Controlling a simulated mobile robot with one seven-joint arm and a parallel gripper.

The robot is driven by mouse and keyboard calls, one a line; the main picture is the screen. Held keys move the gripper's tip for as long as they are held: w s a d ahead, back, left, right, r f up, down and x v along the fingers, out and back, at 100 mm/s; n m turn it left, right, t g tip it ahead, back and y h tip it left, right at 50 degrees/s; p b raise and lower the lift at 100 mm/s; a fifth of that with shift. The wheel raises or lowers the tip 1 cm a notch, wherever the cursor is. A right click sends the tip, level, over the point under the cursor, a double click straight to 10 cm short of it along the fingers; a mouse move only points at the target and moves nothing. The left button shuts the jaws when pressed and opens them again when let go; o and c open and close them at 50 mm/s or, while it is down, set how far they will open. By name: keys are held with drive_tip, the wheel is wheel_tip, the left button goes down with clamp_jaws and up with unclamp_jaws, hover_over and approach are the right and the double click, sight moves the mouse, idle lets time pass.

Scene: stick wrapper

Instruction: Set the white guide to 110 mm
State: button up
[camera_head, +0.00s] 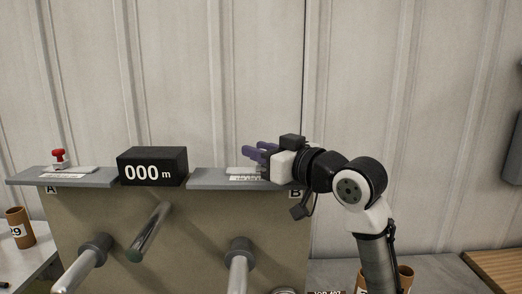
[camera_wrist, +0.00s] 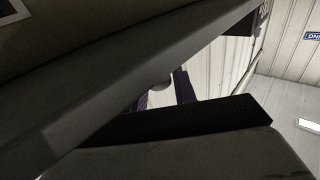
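My gripper (camera_head: 257,152) has purple fingers that point left over the right grey shelf, marked B (camera_head: 215,181). The fingers look spread, with no object clearly seen between them. A small white plate with a label (camera_head: 240,172) lies on shelf B below the fingers, partly hidden by them. Another white plate (camera_head: 82,170) lies on the left shelf, marked A (camera_head: 30,175), beside a red-topped knob (camera_head: 58,157). I cannot tell which white piece is the guide. A black display (camera_head: 154,168) between the shelves reads 000 m. In the wrist view the purple fingers (camera_wrist: 163,92) show through a gap between dark, close surfaces.
Grey rods (camera_head: 150,232) and rollers (camera_head: 239,262) stick out from the beige panel (camera_head: 190,220) below the shelves. A brown cardboard tube (camera_head: 20,228) stands on the side table at left. A wooden board (camera_head: 497,270) lies at far right. The ribbed wall is close behind.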

sight(246, 170)
clamp_jaws()
drive_tip(key=shift+a, duration=1.55)
drive_tip(key=shift+o, duration=2.1)
unclamp_jaws()
drive_tip(key=shift+s+d+b, duration=0.1)
drive_tip(key=shift+d+b, duration=0.05)
drive_tip(key=shift+b, duration=0.15)
drive_tip(key=b+v, duration=0.4)
drive_tip(key=v, duration=0.9)
drive_tip(key=shift+s+d+b, duration=0.2)
drive_tip(key=shift+b, duration=0.2)
